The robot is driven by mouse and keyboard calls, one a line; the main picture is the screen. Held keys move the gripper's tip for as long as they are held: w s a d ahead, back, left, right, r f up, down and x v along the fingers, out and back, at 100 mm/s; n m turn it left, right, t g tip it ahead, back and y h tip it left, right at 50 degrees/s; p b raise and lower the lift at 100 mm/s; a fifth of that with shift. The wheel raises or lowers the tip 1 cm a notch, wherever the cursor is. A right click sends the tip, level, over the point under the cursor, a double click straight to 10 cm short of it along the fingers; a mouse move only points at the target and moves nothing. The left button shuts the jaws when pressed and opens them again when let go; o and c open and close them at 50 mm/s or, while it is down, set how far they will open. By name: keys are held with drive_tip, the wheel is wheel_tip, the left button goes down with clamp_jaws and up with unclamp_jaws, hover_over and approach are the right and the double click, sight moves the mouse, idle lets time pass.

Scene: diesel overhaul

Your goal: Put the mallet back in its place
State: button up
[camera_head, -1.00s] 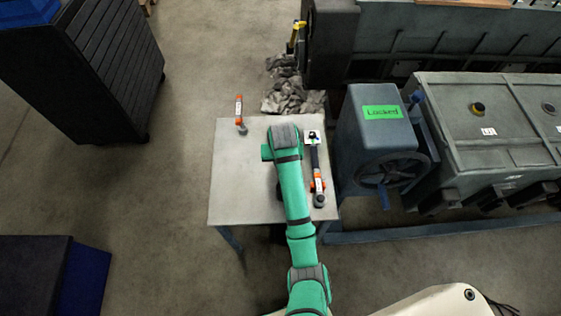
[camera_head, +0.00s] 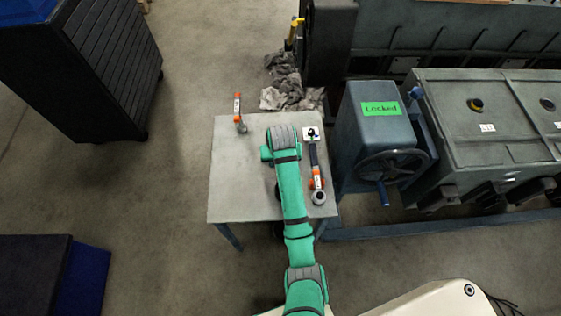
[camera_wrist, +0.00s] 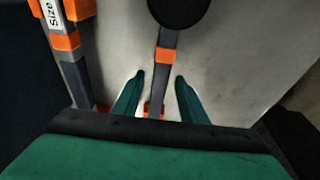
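The mallet shows in the wrist view as a round black head (camera_wrist: 180,8) at the top edge, with a grey handle (camera_wrist: 166,40) carrying orange bands below it. It lies on the pale table (camera_head: 230,185). My gripper (camera_wrist: 160,76) is open, its two green fingers on either side of the handle with gaps visible. In the head view my green arm reaches over the table and hides the gripper and most of the mallet; a dark part (camera_head: 277,191), likely its head, shows just left of the arm.
A grey-and-orange wrench (camera_head: 316,172) lies close right of my arm; it shows at left in the wrist view (camera_wrist: 68,45). A smaller orange tool (camera_head: 239,112) lies at the table's back left. The machine with a handwheel (camera_head: 392,166) stands right of the table.

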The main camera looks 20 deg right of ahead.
drive_tip(key=shift+a+r, duration=0.1)
drive_tip(key=shift+r, duration=0.35)
drive_tip(key=v, duration=0.6)
drive_tip(key=shift+s+r, duration=0.25)
drive_tip(key=shift+r, duration=0.05)
